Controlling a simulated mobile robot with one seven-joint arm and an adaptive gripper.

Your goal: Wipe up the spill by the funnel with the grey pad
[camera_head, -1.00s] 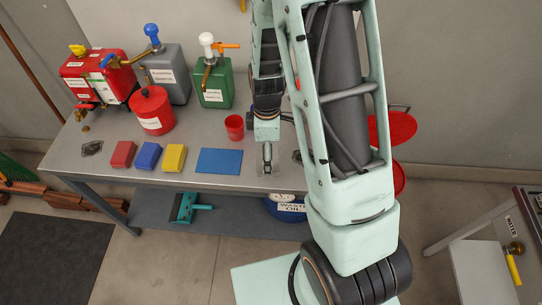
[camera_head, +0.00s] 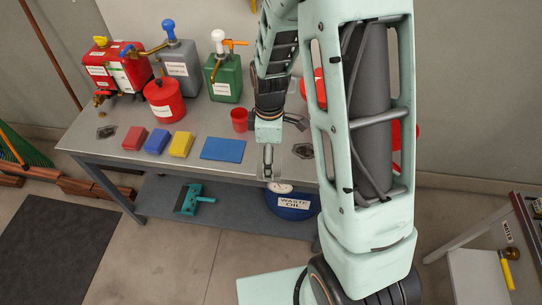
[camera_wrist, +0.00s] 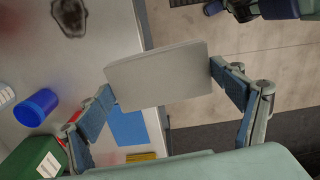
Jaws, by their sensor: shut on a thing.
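My gripper (camera_wrist: 165,90) is shut on the grey pad (camera_wrist: 160,68), a flat slab held between its two fingers. In the head view my gripper (camera_head: 268,170) is at the front edge of the metal bench, right of a blue mat; the pad is hard to make out there. A dark patch (camera_head: 302,150) lies on the bench right of the gripper. A dark patch also shows at the wrist view's upper left (camera_wrist: 70,17), apart from the pad. Another dark patch (camera_head: 106,131) lies at the bench's left end. I cannot tell which thing is the funnel.
Red, grey and green cans (camera_head: 223,80) stand along the back of the bench (camera_head: 205,112). A red cup (camera_head: 240,120), the blue mat (camera_head: 223,149) and coloured blocks (camera_head: 181,144) sit nearer. A blue cylinder (camera_wrist: 37,107) stands by the green can.

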